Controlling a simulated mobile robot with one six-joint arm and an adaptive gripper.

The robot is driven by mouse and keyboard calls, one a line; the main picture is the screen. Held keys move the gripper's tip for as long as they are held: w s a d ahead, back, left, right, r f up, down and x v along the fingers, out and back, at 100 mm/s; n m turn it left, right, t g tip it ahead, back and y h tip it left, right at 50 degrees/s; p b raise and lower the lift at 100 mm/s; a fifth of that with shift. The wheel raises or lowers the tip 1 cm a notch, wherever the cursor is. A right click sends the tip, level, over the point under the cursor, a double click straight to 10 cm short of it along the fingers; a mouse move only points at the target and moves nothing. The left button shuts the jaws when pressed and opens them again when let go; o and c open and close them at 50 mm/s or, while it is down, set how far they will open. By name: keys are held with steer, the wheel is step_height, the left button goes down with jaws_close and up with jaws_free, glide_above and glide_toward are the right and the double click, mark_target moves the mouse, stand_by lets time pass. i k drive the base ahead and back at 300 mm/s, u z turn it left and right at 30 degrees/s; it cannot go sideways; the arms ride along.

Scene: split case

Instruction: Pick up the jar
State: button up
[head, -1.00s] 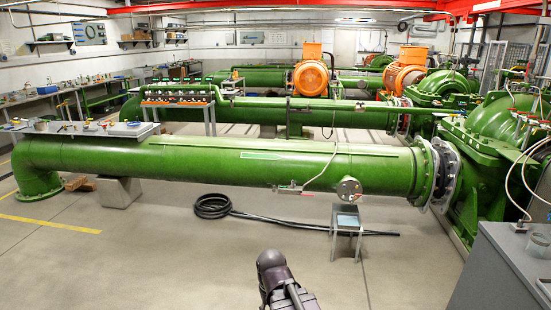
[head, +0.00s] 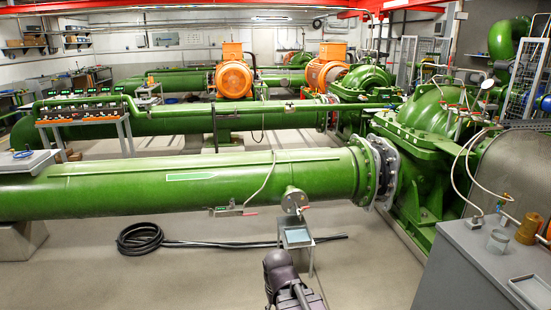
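A dark part of my arm shows at the bottom centre, well to the left of the cabinet. My gripper's fingers are not visible.
White hoses hang behind. A small stand (head: 296,238) and a coiled black hose (head: 140,239) are on the floor. Floor before the cabinet is clear.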

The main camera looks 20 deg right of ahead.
mark_target(498, 240)
steer(key=z, duration=0.45)
steer(key=i, duration=0.7)
steer(key=z, duration=0.75)
steer(key=i, duration=1.05)
steer(key=z, duration=0.4)
